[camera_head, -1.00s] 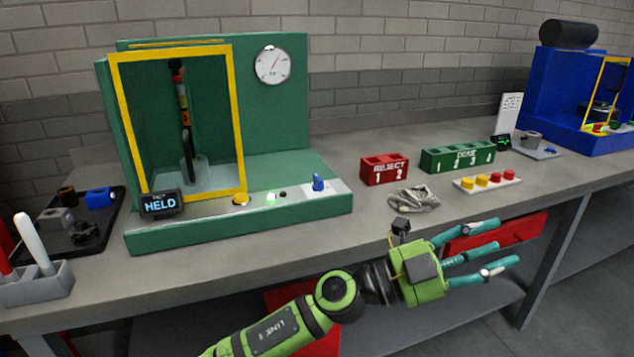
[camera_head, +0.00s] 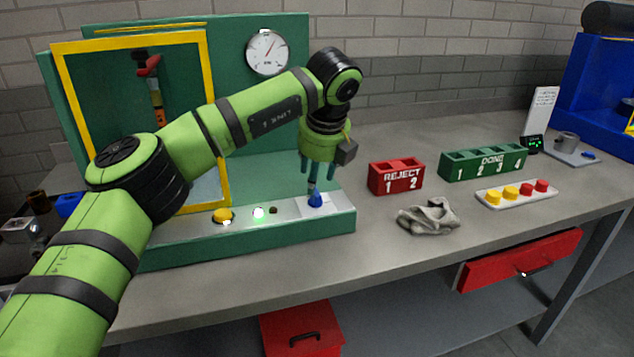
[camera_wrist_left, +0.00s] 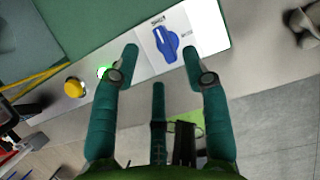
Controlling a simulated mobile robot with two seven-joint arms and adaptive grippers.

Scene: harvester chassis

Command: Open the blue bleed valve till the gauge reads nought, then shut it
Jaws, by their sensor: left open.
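The blue bleed valve (camera_head: 315,201) is a small handle on a white plate at the right end of the green rig's front ledge. In the left wrist view the valve (camera_wrist_left: 167,44) lies ahead of the fingertips, between the two outer ones. My left gripper (camera_head: 317,186) points down just above the valve, its fingers open and empty; contact cannot be told. It also shows in the left wrist view (camera_wrist_left: 160,58). The round white gauge (camera_head: 267,53) is on the green back panel. Its needle points up and right; its figures are too small to read. My right gripper is out of view.
A yellow button (camera_head: 222,215) and a lit green lamp (camera_head: 259,212) sit left of the valve. A yellow-framed guard (camera_head: 218,120) stands behind my arm.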

